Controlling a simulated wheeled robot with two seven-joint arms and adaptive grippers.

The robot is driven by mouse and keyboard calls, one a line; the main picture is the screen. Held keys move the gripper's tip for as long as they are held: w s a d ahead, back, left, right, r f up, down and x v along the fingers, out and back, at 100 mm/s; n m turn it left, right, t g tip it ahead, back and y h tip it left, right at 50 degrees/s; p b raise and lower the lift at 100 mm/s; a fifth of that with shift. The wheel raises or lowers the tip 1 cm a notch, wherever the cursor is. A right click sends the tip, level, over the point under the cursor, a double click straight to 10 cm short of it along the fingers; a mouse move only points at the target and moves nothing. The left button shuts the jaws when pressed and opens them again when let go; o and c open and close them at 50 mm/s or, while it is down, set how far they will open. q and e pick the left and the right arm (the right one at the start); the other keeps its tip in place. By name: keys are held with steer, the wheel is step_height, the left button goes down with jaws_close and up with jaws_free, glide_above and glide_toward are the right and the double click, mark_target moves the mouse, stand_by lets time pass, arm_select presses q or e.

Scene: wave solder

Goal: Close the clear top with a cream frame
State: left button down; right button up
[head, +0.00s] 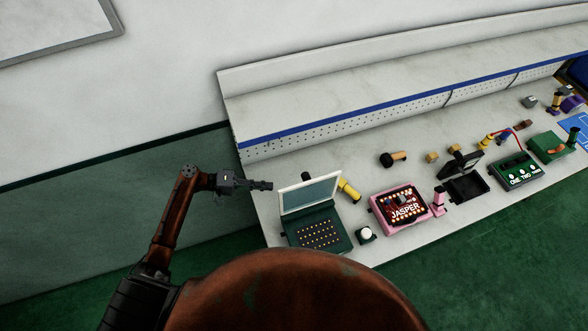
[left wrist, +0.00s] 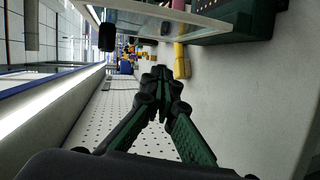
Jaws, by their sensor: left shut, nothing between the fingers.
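The clear top with a cream frame (head: 310,194) stands open, tilted up from the back edge of a dark green box (head: 321,232) with rows of small orange dots. In the left wrist view the clear top (left wrist: 190,18) shows at the upper part of the picture, apart from the fingers. My left gripper (head: 268,186) is shut and empty, just left of the raised top in the head view. Its fingertips (left wrist: 160,72) meet in the left wrist view. My right gripper is not in view.
A yellow cylinder (head: 349,190) lies right of the raised top. A small block with a white round top (head: 366,233) stands by the box. A pink-framed board (head: 399,208) and a black open case (head: 466,188) sit farther right. A perforated shelf edge (head: 360,122) runs behind.

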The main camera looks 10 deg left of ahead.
mark_target(306, 189)
arm_select(q)
steer(key=w+a+r+n+t+h, duration=0.1)
steer(key=w+a+r+h, duration=0.1)
steer(key=w+r, duration=0.4)
steer(key=s+d+r+p, duration=0.1)
steer(key=d+p, duration=0.5)
steer(key=d, duration=0.5)
steer(key=shift+d+t, duration=0.3)
steer(key=shift+s+r, duration=0.1)
steer(key=shift+s, duration=0.05)
